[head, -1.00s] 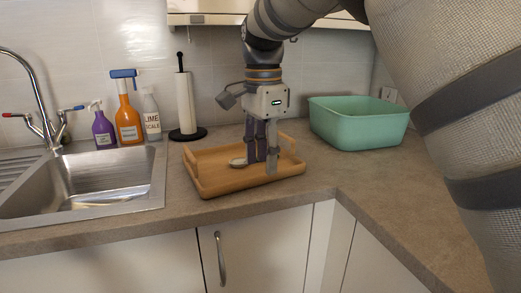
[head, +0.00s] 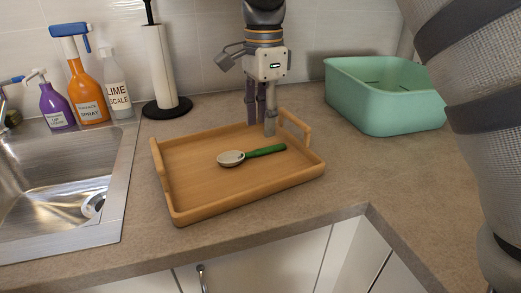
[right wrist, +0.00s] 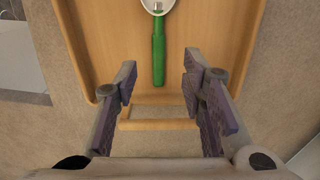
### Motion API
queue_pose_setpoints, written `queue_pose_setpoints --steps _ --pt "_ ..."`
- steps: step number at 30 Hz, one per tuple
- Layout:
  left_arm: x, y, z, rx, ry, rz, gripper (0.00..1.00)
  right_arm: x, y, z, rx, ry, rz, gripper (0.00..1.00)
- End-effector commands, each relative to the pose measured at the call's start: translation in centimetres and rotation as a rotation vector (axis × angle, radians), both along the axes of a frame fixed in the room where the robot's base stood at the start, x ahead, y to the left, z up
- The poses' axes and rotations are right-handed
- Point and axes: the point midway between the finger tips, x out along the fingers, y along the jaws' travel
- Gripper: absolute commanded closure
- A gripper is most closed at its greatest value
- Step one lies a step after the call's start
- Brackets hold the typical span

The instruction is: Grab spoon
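A spoon (head: 250,155) with a pale bowl and a green handle lies in a wooden tray (head: 200,206) on the counter. Its green handle also shows in the right wrist view (right wrist: 158,55), centred ahead of the fingers. My right gripper (head: 261,128) is over the tray's back edge, behind the spoon in the head view. In the right wrist view the gripper (right wrist: 158,85) is open and empty, its purple-padded fingers wide apart on either side of the handle's line. My left gripper is not in view.
The tray has raised handles at its ends. A green basin (head: 385,105) stands at the right. A paper towel holder (head: 161,65), spray bottles (head: 86,95) and a steel sink (head: 60,180) are at the left. Bare counter lies right of the tray.

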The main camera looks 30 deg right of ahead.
Motion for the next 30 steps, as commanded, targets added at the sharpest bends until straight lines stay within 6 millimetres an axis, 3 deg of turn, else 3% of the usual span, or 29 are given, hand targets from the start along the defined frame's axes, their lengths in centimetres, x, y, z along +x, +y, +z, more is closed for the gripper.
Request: queue_pose_setpoints --steps 9,17,22,30 --pt "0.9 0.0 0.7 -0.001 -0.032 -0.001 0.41 -0.4 0.4 -5.1 0.001 0.000 0.000 0.62" --pt "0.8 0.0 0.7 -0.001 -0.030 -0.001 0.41 -0.3 0.4 -5.7 0.000 0.000 0.000 0.62" --pt "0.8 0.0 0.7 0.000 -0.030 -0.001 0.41 -0.3 0.4 -5.7 0.000 0.000 0.000 1.00" --pt "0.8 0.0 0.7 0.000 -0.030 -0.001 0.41 -0.3 0.4 -5.6 0.000 0.000 0.001 1.00"
